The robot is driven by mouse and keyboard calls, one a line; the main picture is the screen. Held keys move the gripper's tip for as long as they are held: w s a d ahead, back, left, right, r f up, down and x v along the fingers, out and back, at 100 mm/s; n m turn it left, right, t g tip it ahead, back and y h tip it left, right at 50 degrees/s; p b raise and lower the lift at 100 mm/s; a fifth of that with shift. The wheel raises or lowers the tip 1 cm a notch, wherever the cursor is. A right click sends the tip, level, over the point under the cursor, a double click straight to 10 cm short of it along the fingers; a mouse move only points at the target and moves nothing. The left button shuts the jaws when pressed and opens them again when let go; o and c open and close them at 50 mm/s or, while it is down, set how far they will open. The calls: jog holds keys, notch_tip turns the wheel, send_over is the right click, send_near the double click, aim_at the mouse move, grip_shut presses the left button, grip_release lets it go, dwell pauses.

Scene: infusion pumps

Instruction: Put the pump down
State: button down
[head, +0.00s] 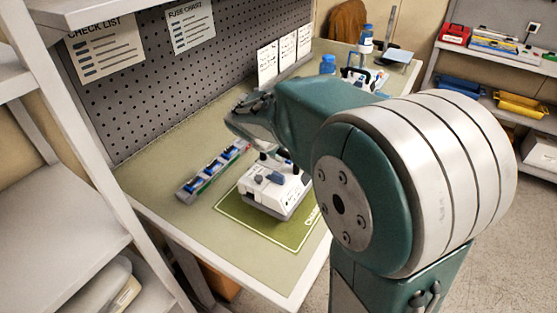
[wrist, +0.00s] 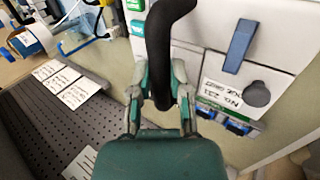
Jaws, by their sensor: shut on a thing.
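The white pump (head: 284,195) is over the green mat (head: 236,218) on the workbench. It looks upright, with its base on or very close to the mat; I cannot tell whether it touches. My gripper (wrist: 162,100) is shut on the pump's black curved handle (wrist: 158,45), seen close in the wrist view. The pump's white face (wrist: 285,35) there shows a blue latch, a dark round knob and a number label. In the head view my arm hides part of the mat and the handle.
A rail of blue-and-white modules (head: 212,172) lies left of the mat. A grey pegboard (head: 190,80) stands behind the bench. A shelf frame (head: 90,120) rises at the left.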

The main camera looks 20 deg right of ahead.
aim_at(281, 163)
jog(key=shift+w+d+f, duration=0.15)
jog(key=shift+w+f, duration=0.2)
jog(key=shift+f, duration=1.7)
jog(key=c, duration=0.6)
grip_release()
jog(key=v, duration=1.1)
jog(key=shift+s+a+m+t+y, duration=0.3)
jog(key=shift+s+a+m+y, duration=0.6)
jog(key=shift+s, duration=2.4)
jog(key=shift+s+a+m+t+y, duration=0.45)
jog(key=shift+s+m+y, duration=0.75)
jog(key=shift+s, duration=2.1)
jog(key=shift+s+a+m+t+y, duration=0.15)
jog(key=shift+s+a+m+y, duration=0.95)
jog(key=shift+s, duration=2.2)
